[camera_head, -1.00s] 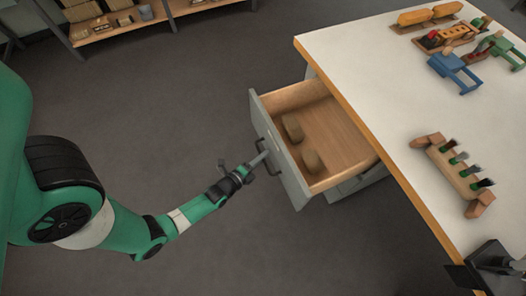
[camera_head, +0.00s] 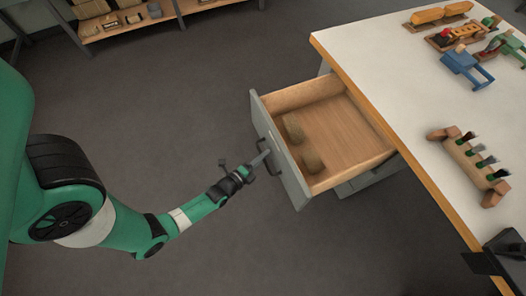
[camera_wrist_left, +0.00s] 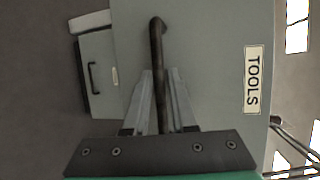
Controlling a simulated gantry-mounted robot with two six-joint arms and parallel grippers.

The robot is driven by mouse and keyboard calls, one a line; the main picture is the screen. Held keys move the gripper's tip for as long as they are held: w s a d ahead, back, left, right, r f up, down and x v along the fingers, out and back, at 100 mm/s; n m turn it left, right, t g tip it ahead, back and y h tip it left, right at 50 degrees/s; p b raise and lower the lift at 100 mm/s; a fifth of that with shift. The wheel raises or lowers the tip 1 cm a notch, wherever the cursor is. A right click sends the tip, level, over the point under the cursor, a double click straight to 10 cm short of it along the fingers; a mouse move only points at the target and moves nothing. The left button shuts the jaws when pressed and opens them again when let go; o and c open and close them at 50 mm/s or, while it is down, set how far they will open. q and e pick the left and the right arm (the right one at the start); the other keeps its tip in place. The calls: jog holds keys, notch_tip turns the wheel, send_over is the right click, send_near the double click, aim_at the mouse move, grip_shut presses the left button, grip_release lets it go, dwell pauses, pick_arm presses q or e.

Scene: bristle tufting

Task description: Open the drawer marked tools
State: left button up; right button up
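The drawer marked tools (camera_head: 289,180) stands well open from the bench, with a grey front and a wooden inside. Its TOOLS label (camera_wrist_left: 252,80) reads sideways in the left wrist view. My left gripper (camera_head: 263,158) is at the drawer's dark bar handle (camera_wrist_left: 157,45). In the left wrist view, its two fingers lie on either side of the bar and close on it. Two brown bundles (camera_head: 312,161) lie in the drawer behind the front.
Another grey drawer with a handle (camera_wrist_left: 93,78) shows in the left wrist view. The floor before the drawer is clear.

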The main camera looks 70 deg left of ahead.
pick_arm(q)
jog(key=p+v, duration=0.3)
jog(key=v, duration=0.8)
jog(key=shift+s+d+p, duration=0.2)
jog(key=shift+s+p, duration=0.15)
